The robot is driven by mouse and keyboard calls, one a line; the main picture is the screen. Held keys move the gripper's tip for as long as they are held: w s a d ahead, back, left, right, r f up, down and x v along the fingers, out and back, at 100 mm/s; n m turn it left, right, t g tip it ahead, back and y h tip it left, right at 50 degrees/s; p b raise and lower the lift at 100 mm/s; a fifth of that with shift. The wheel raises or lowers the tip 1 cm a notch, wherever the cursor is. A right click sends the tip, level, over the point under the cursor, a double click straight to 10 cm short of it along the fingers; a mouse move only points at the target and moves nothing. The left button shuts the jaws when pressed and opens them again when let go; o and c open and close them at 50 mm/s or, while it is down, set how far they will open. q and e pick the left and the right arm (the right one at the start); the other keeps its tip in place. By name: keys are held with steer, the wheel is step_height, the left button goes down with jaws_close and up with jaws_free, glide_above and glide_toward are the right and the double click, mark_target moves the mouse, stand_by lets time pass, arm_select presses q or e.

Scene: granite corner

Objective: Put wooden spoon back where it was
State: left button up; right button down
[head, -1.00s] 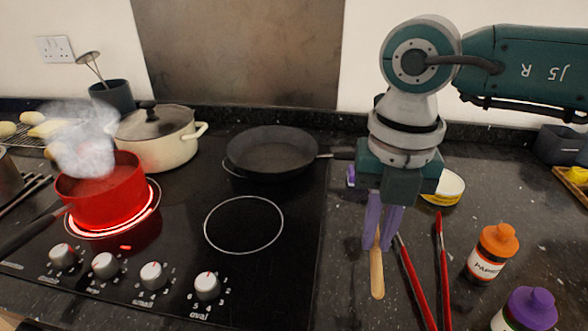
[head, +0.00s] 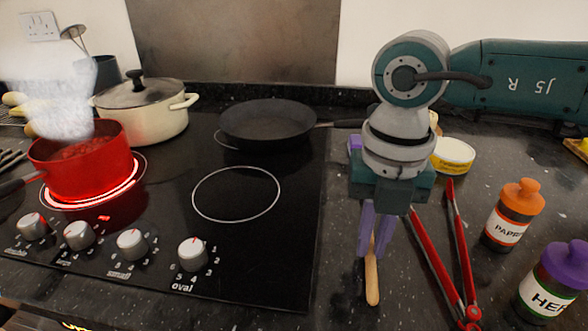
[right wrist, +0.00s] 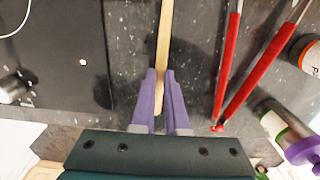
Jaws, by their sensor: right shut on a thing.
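The wooden spoon's pale handle (head: 372,279) shows below my right gripper (head: 370,250) in the head view, over the counter strip between the hob and the red tongs. The gripper's purple fingers are shut on the spoon. In the right wrist view the spoon (right wrist: 164,38) runs straight out from between the right gripper's fingertips (right wrist: 160,74) past the top edge. Its bowl is not visible. I cannot tell how high it is above the counter. My left gripper is out of view.
Red tongs (head: 458,232) lie close right of the spoon, with a paprika jar (head: 507,230) and a purple-lidded jar (head: 552,282) beyond. A steaming red pot (head: 88,165) sits on a glowing ring. A black pan (head: 266,124) and a cream pot (head: 150,112) stand behind.

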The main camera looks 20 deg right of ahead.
steer(key=shift+c, duration=0.3)
jaws_free()
stand_by(0.5)
stand_by(0.4)
step_height(320, 180, up, 2)
steer(key=shift+r+p, duration=0.15)
steer(key=shift+p, duration=0.9)
step_height(320, 180, up, 7)
steer(key=p, duration=0.6)
steer(key=shift+a, duration=0.1)
